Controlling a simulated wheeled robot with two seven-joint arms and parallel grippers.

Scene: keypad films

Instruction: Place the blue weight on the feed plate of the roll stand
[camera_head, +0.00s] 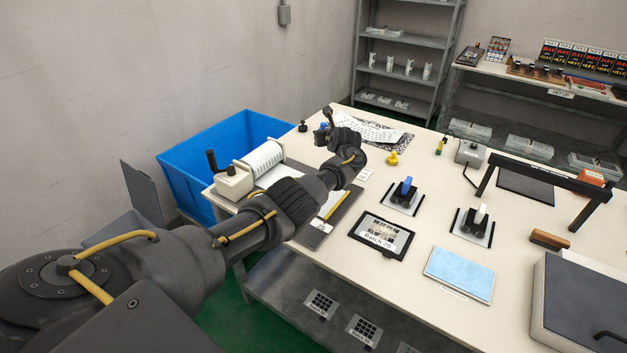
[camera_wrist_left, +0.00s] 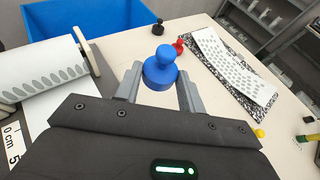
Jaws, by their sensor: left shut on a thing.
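The blue weight (camera_wrist_left: 160,72), a knobbed cylinder, is upright between the two fingers of my left gripper (camera_wrist_left: 160,80) in the left wrist view. The gripper is shut on it. In the head view only a bit of the blue weight (camera_head: 324,126) shows beside my left gripper (camera_head: 322,134); I cannot tell whether its base touches the table. The roll stand with its white roll (camera_head: 264,159) is at the table's left end, left of the gripper. Its grey feed plate (camera_head: 311,235) lies in front, partly hidden by my left arm. My right gripper is out of view.
A black weight (camera_head: 303,127) stands behind the roll, a red one (camera_wrist_left: 179,46) beyond the blue weight, and a yellow one (camera_head: 392,160) to the right. A patterned sheet (camera_wrist_left: 232,62) lies behind. A blue bin (camera_head: 190,150) stands left of the table (camera_head: 385,275).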

